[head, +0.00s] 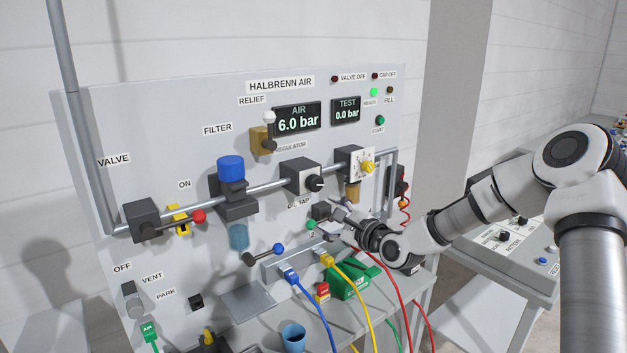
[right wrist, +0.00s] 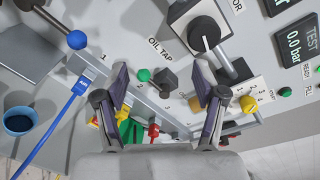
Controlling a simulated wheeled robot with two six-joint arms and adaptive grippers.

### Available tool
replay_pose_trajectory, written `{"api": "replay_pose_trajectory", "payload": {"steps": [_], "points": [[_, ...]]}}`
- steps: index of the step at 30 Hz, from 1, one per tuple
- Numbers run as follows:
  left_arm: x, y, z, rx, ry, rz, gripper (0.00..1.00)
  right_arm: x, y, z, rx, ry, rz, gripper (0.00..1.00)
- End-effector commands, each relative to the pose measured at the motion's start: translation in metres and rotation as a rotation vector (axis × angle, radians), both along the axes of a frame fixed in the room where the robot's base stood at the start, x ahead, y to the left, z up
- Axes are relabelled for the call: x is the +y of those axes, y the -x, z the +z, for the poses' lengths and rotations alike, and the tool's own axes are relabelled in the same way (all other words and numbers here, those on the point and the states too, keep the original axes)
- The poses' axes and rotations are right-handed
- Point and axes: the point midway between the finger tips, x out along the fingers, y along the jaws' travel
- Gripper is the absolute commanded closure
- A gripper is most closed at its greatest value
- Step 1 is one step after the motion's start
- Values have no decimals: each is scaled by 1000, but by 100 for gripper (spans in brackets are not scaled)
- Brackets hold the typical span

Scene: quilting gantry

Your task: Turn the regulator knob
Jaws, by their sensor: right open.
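The regulator knob (head: 316,183) is a round black knob with a white mark, on a white plate on a dark block along the grey pipe. In the right wrist view the knob (right wrist: 204,33) is at the upper middle, beyond the right fingertip. My right gripper (head: 336,210) is open and empty, below and slightly right of the knob and apart from it. My left gripper is not in view.
A yellow dial knob (head: 367,167) is right of the regulator. The blue-capped filter (head: 231,170) and red-tipped valve lever (head: 197,216) are left. A blue-tipped lever (head: 278,249) and blue and yellow hoses lie below. The AIR display (head: 298,118) reads 6.0 bar; TEST reads 0.0 bar.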

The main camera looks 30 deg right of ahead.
Motion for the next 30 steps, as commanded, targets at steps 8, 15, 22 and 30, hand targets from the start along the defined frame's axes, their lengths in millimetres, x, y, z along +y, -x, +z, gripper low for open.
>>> {"api": "replay_pose_trajectory", "payload": {"steps": [8, 15, 22, 30], "points": [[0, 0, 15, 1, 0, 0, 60, -24, -20, 51, -90, -165, -32, 30], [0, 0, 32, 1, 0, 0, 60, -19, -65, 51, -89, -165, -31, 30], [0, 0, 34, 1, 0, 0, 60, -18, -80, 49, -90, -171, -31, 30], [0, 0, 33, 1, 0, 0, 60, -18, -80, 48, -90, -171, -31, 76]]}}
